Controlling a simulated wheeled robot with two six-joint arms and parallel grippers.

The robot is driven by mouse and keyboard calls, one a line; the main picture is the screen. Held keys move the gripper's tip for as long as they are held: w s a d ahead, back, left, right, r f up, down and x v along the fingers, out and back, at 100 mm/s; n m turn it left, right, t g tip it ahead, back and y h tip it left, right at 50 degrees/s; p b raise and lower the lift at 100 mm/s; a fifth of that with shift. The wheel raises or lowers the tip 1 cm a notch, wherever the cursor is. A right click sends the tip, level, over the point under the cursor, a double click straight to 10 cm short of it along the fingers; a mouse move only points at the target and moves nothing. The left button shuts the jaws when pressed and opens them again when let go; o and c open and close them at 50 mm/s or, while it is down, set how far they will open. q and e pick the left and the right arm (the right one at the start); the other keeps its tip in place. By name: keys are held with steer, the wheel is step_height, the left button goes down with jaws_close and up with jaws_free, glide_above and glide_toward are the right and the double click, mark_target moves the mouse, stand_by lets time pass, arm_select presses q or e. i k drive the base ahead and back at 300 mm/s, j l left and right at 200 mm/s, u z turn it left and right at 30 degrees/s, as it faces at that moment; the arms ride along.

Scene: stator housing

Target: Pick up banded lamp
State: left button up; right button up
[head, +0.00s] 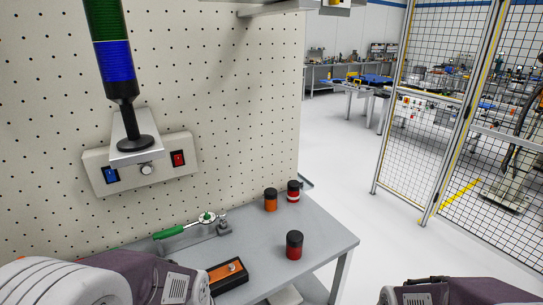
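A small red lamp with a white band and a dark top (293,192) stands upright near the back right edge of the grey table. It is the one small lamp showing a pale band. Next to it on the left stands an orange lamp with a dark top (270,200). A red lamp with a black top (294,246) stands nearer the front right. Parts of my arms show at the bottom left and bottom right, but neither gripper is in view.
The grey table (325,240) carries a green-handled toggle clamp (185,228) and an orange and black device (228,273). A pegboard wall (230,90) rises behind, with a switch box (140,165) and a green and blue stack light (117,60). Open floor lies right.

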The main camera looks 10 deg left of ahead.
mark_target(293, 187)
steer(key=i+l+z, duration=0.15)
steer(key=l+z, duration=0.3)
steer(key=i+l+z, duration=0.25)
steer(key=l+z, duration=0.2)
steer(key=i+l+z, duration=0.25)
steer(key=z, duration=0.2)
steer(key=i+l, duration=0.15)
steer(key=i, duration=0.25)
steer(key=i+l, duration=0.15)
steer(key=i, duration=0.25)
steer(key=i+l, duration=0.15)
steer(key=i, duration=0.25)
steer(key=i+j+u, duration=0.2)
steer(key=u, duration=0.2)
steer(key=i+u, duration=0.85)
steer(key=i+l+u, duration=0.1)
steer(key=u, duration=0.35)
steer(key=i+l+u, duration=0.25)
steer(key=u, duration=0.15)
steer(key=i+l+u, duration=0.45)
steer(key=i+j+u, duration=0.15)
steer(key=i+u, duration=0.15)
steer(key=u, duration=0.15)
steer(key=i+u, duration=0.7)
steer(key=u, duration=0.2)
